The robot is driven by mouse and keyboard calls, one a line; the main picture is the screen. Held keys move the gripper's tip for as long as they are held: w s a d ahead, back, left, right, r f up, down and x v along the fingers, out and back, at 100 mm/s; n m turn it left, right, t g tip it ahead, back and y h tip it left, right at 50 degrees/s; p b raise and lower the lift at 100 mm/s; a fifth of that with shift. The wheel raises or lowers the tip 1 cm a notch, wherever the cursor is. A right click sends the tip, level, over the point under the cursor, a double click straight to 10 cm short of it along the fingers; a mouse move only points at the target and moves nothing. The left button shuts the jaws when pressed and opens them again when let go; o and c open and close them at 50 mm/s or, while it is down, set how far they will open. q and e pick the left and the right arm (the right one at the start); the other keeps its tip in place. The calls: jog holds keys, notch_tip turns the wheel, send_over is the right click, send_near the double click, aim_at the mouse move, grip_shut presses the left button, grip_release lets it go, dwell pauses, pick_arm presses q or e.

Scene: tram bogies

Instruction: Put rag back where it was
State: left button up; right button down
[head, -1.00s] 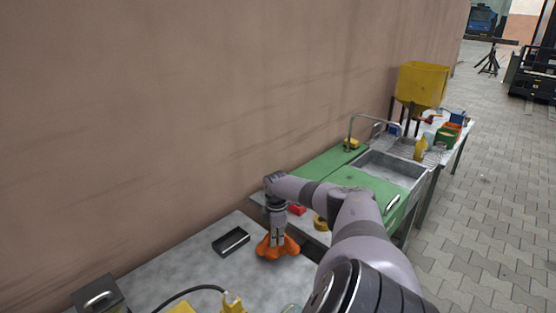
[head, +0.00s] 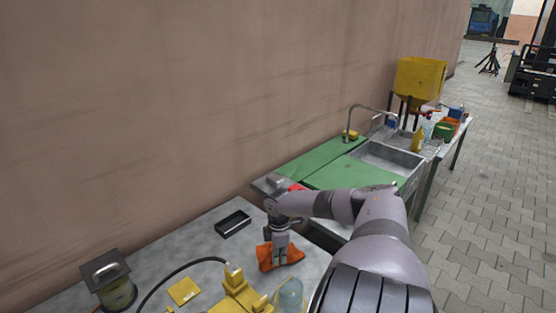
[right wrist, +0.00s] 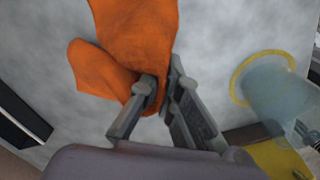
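The orange rag (head: 281,256) is at the right end of the grey table (head: 205,252), toward its edge. My right gripper (head: 281,240) points down at it from above. In the right wrist view the rag (right wrist: 130,45) is bunched between the two fingertips (right wrist: 162,88), which are closed on its edge. The rest hangs or lies loosely beyond the fingers. I cannot tell whether the rag touches the tabletop. My left gripper is out of view.
A black tray (head: 232,223) lies behind the rag. A yellow tool (head: 240,292) with a black cable and a clear container (head: 290,294) stand in front. A metal-lidded jar (head: 110,283) is at left. A green bench with a sink (head: 388,160) stands beyond.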

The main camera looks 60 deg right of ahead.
jog(key=c, duration=1.4)
grip_release()
jog(key=r+p, duration=0.1)
jog(key=p, duration=0.1)
jog(key=r+p, duration=0.1)
jog(key=p, duration=0.1)
jog(key=a+r+p, duration=0.1)
jog(key=shift+s+r+p, duration=0.2)
jog(key=shift+s+p, duration=0.1)
jog(key=shift+p, duration=0.1)
notch_tip(320, 180, up, 7)
jog(key=s+a+p, duration=0.1)
jog(key=a+p, duration=0.1)
jog(key=p, duration=0.8)
jog(key=shift+s+a, duration=0.15)
jog(key=shift+a, duration=0.2)
jog(key=shift+f, duration=0.2)
jog(key=shift+c, duration=0.6)
jog(key=shift+d+f, duration=0.1)
jog(key=shift+c, duration=0.6)
jog(key=shift+w+d+f, duration=0.15)
jog(key=shift+d+f, duration=0.25)
jog(key=shift+d, duration=0.25)
jog(key=shift+w+d+f, duration=0.15)
jog(key=shift+d+f, duration=0.25)
jog(key=shift+d, duration=0.2)
jog(key=c, duration=0.5)
jog(key=shift+f, duration=1.35)
grip_shut()
